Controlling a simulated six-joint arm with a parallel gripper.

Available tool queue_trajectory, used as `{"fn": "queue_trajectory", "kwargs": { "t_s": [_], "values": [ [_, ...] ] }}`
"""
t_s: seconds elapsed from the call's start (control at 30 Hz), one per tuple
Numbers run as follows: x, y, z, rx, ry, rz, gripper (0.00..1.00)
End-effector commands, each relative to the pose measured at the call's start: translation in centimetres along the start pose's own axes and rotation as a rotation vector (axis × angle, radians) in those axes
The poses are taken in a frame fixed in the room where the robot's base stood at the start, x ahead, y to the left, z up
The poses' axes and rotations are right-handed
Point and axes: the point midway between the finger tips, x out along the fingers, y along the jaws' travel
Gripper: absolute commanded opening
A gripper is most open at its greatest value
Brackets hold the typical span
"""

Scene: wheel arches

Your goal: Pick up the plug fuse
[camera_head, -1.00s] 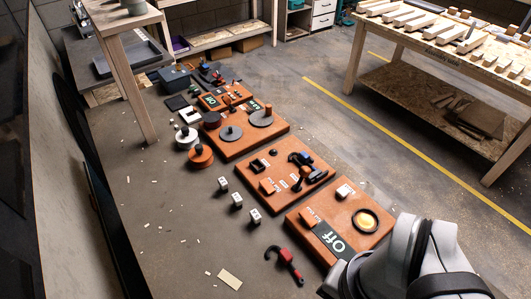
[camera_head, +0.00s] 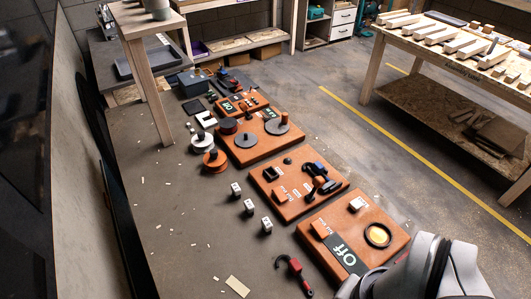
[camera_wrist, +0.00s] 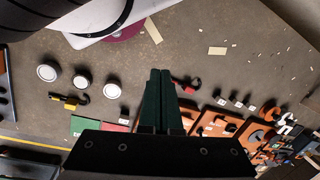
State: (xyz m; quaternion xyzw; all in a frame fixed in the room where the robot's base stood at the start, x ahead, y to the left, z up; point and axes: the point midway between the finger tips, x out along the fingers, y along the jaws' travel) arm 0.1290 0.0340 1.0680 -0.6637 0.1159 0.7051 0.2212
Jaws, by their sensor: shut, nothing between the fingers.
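No part is plainly marked as the plug fuse. A round black-rimmed piece with a glowing yellow centre (camera_head: 377,235) sits on the orange board labelled "Off" (camera_head: 325,215). In the wrist view, several round white-topped pieces stand apart on the floor to the left, one of them a white disc (camera_wrist: 82,81); I cannot tell whether any is the plug fuse. My gripper (camera_wrist: 160,72) is shut and empty, its dark green fingers side by side over the grey floor. It is outside the head view, where only my pale arm shows at the lower right.
A red hook tool (camera_head: 293,275) and several small labelled cubes (camera_head: 249,207) lie beside the orange boards. A yellow-and-black tool (camera_wrist: 69,100) lies near the white discs. A wooden workbench (camera_head: 450,55) stands at the right. The grey floor left of the boards is mostly clear.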

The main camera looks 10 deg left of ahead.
Motion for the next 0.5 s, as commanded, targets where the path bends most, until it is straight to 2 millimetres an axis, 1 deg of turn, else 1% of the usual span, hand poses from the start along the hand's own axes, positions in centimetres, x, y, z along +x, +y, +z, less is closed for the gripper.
{"fn": "queue_trajectory", "kwargs": {
  "t_s": [0.37,0.5],
  "values": [
    [0.0,0.0,0.0,0.0,0.0,0.0,0.0],
    [0.0,0.0,0.0,0.0,0.0,0.0,0.25]
  ]
}}
